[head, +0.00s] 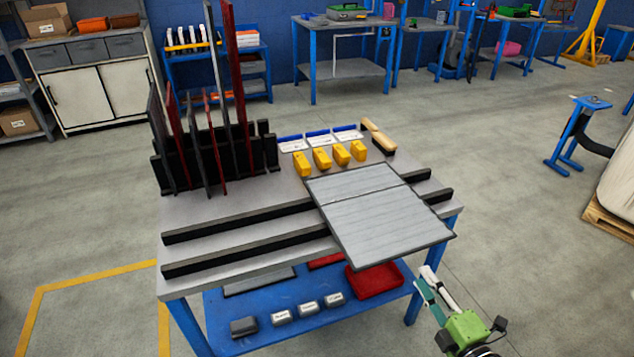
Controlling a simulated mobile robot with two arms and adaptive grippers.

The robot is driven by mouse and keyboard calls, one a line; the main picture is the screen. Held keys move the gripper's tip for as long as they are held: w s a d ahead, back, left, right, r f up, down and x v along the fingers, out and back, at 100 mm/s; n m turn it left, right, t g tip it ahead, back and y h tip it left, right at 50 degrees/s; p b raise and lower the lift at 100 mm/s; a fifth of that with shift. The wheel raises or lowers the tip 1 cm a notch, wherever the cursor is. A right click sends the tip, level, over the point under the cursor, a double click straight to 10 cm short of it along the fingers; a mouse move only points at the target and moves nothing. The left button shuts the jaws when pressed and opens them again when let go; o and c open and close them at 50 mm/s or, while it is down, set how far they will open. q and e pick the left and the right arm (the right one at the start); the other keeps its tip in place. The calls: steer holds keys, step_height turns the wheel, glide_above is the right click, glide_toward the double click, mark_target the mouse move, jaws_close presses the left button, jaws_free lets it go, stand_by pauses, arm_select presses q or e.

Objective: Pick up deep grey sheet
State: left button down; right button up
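Several thin sheets stand upright in a black slotted rack (262,155) at the table's left. Among them are a dark grey sheet (156,125) at the left end, red sheets (236,65) and a tall grey one (214,75). I cannot tell which is the deep grey sheet. A flat lighter grey panel (385,222) with dark edges lies across the black rails, overhanging the table's front right. My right gripper (424,277) is at the lower right, beyond the table's front right corner, apart from every sheet. It looks open and empty. My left gripper is not in view.
The table (190,208) carries black rails (240,225), several yellow blocks (321,159) and a wooden-handled brush (378,138). Its blue lower shelf (262,313) holds a red tray (375,280) and small grey boxes.

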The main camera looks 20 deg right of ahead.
mark_target(397, 235)
steer(key=w, duration=0.2)
steer(key=w+r, duration=0.1)
steer(key=w, duration=0.5)
steer(key=shift+a+r+p, duration=0.15)
steer(key=shift+a+p, duration=0.15)
steer(key=shift+p, duration=0.1)
steer(key=shift+w+a+p, duration=0.15)
steer(key=shift+w+p, duration=0.1)
steer(key=shift+w, duration=1.3)
steer(key=shift+w+a+p, duration=0.1)
steer(key=shift+w+p, duration=0.1)
steer(key=shift+w, duration=1.3)
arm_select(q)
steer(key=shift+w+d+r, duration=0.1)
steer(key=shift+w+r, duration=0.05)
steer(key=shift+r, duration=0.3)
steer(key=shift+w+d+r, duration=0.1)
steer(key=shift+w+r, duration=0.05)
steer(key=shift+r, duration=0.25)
arm_select(e)
steer(key=shift+r, duration=0.1)
steer(key=shift+c, duration=0.2)
jaws_close()
steer(key=shift+r, duration=0.1)
